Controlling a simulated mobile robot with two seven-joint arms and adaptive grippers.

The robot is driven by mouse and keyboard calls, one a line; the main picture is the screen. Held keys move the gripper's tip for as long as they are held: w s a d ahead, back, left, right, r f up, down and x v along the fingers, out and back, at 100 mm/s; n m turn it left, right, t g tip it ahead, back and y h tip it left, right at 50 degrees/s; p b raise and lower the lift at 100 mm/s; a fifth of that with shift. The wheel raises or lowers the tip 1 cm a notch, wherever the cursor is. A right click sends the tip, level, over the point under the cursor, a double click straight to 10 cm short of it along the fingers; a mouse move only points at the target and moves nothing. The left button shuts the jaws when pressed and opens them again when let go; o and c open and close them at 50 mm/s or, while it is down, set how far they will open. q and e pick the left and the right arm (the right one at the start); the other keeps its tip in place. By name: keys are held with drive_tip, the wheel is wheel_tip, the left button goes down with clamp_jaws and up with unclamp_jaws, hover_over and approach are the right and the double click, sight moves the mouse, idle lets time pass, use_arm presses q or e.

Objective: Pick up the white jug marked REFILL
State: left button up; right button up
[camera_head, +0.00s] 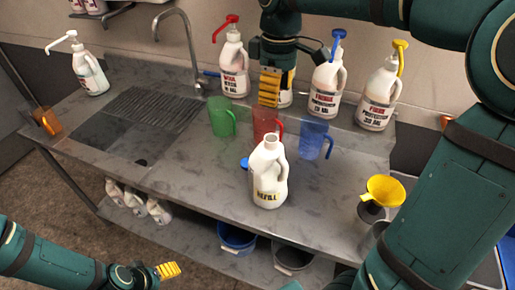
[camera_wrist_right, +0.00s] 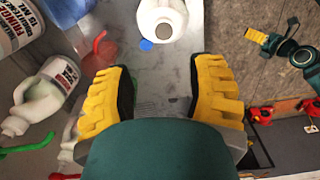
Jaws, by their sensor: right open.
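The white jug marked REFILL (camera_head: 268,180) stands upright on the grey steel counter, its open neck up and its handle on the right. It also shows from above at the top edge of the right wrist view (camera_wrist_right: 162,20), partly cut off. My right gripper (camera_head: 268,90) hangs above the counter, behind and above the jug. In the wrist view its yellow fingers are wide apart with nothing between them (camera_wrist_right: 160,85), and the jug is ahead of the fingertips. My left gripper (camera_head: 168,270) is low at the front left, away from the jug; its jaw gap is unclear.
Green (camera_head: 222,117), red (camera_head: 266,124) and blue (camera_head: 314,139) measuring jugs stand close behind the REFILL jug. Pump bottles (camera_head: 379,98) line the back. A yellow funnel (camera_head: 384,190) is at the right. The counter (camera_head: 205,185) left of the jug is clear.

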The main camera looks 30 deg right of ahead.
drive_tip(key=b, duration=0.2)
hover_over(272, 137)
drive_tip(key=f, duration=0.5)
drive_tip(key=s+f, duration=0.1)
drive_tip(key=f, duration=0.2)
drive_tip(key=shift+a, duration=0.1)
drive_tip(key=f, duration=0.5)
drive_tip(key=shift+w+a+f, duration=0.1)
drive_tip(key=shift+w+f, duration=0.05)
drive_tip(key=shift+w, duration=0.05)
drive_tip(key=shift+f, duration=0.2)
drive_tip(key=shift+o, duration=0.2)
clamp_jaws()
